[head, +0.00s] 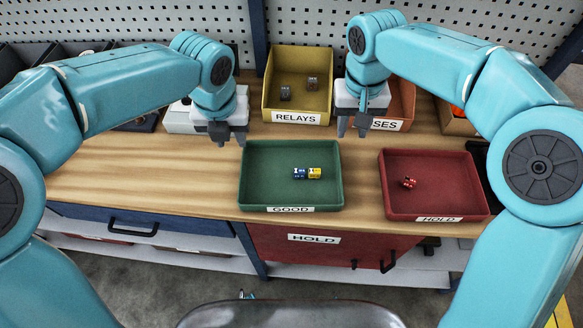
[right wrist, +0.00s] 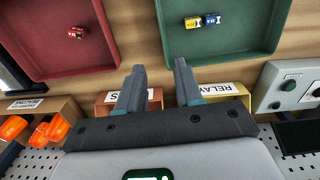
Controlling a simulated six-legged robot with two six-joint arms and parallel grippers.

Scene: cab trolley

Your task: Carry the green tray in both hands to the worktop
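The green tray (head: 265,190), labelled GOOD, lies flat on the wooden worktop (head: 130,175) near its front edge. My right gripper (head: 354,132) is beyond the tray's back right corner, open and empty. In the right wrist view its two fingers (right wrist: 160,85) are spread, with the green tray (right wrist: 225,45) ahead of them and nothing between.
A red HOLD tray (head: 450,185) with a small red part (head: 409,182) lies to the right. A yellow RELAYS bin (head: 297,100) and an orange bin (head: 400,100) stand behind. A grey box (head: 180,120) with buttons is at back left. Worktop left of the green tray is clear.

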